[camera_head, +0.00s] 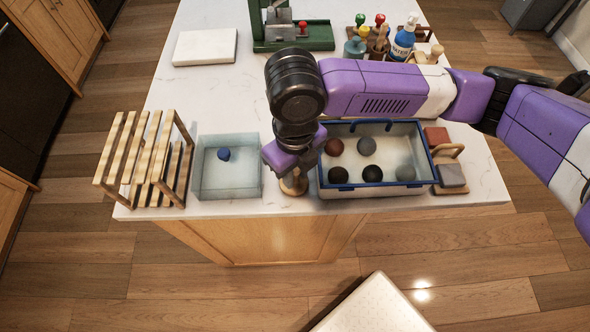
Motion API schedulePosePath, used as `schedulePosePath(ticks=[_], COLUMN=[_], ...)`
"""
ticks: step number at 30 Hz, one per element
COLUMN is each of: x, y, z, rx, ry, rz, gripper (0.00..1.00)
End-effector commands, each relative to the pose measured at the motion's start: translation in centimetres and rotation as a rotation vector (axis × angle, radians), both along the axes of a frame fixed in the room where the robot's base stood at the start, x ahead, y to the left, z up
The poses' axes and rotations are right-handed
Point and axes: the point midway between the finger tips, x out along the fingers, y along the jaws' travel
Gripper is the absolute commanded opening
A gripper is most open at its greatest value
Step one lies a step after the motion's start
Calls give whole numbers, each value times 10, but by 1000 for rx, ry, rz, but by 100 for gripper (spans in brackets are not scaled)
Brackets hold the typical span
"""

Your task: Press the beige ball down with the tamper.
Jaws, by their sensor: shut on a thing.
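My gripper (291,166) points down at the front of the white counter, between a clear bin and a blue-rimmed tray. It is shut on a light wooden piece, which looks like the tamper (294,184); the gripper covers its upper part. The tamper's lower end is at or close above the counter; I cannot tell whether it touches. I cannot make out a beige ball; it may be hidden by the gripper or tamper. The tray (375,126) holds several balls in brown, grey and black. The clear bin (226,184) holds a dark blue ball (224,154).
A slatted wooden rack (147,160) stands at the left edge. A wooden-handled tool (449,166) lies right of the tray. A white slab (205,47), green press (291,36), colored-knob tools (368,41) and blue bottle (402,42) stand at the back. The counter's back-left middle is clear.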

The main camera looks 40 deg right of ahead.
Motion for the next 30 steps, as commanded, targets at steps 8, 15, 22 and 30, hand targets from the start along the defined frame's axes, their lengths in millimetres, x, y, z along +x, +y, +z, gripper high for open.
schedulePosePath(ticks=[8,15,22,30], x=[0,0,1,1], y=[0,0,0,0], z=[-1,-1,21,63], rx=[0,0,-1,-1], ry=[0,0,-4,-2], rz=[0,0,2,1], gripper=[51,51,51,51])
